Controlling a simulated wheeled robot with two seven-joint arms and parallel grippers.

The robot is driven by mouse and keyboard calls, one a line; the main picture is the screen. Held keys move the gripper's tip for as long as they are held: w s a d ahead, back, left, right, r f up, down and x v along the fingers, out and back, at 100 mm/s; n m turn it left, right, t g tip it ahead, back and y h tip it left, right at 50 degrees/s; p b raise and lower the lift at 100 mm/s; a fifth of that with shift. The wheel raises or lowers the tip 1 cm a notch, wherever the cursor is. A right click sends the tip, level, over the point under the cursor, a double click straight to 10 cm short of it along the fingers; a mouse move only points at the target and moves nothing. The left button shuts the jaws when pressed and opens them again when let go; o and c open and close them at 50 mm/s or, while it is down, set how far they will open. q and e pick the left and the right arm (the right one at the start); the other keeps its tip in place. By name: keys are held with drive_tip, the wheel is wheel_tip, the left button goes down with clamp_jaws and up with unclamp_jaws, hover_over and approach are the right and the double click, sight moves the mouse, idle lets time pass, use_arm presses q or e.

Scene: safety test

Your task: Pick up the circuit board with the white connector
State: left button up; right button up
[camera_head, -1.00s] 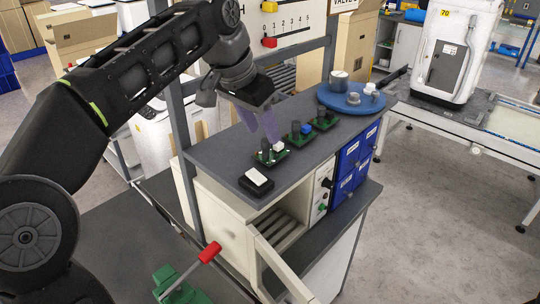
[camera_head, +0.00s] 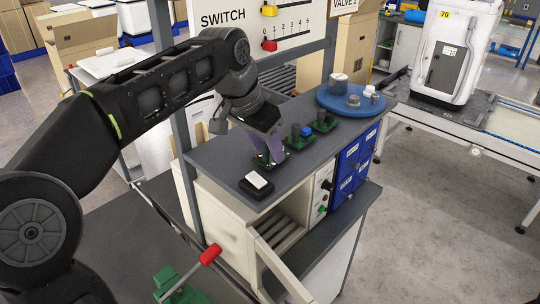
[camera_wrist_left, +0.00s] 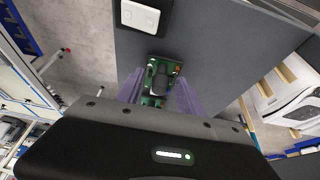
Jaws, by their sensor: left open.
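The circuit board with the white connector (camera_head: 262,162) lies on the grey bench top, the nearest of three green boards in a row. My left gripper (camera_head: 269,154) is open, pointing down over it, and its purple fingers hide much of the board and its white connector in the head view. In the left wrist view the board (camera_wrist_left: 175,68) shows between the two spread fingers (camera_wrist_left: 158,86), with a dark part on it. I cannot tell whether the fingers touch it. My right gripper is not in view.
A board with a blue part (camera_head: 300,143) and another green board (camera_head: 324,124) lie behind. A black switch box with a white rocker (camera_head: 257,182) is in front. A blue round tray (camera_head: 350,103) holds metal parts. A red-handled lever (camera_head: 210,254) stands lower left.

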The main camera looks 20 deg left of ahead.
use_arm(q)
drive_tip(key=shift+c, duration=0.2)
clamp_jaws()
idle(0.4)
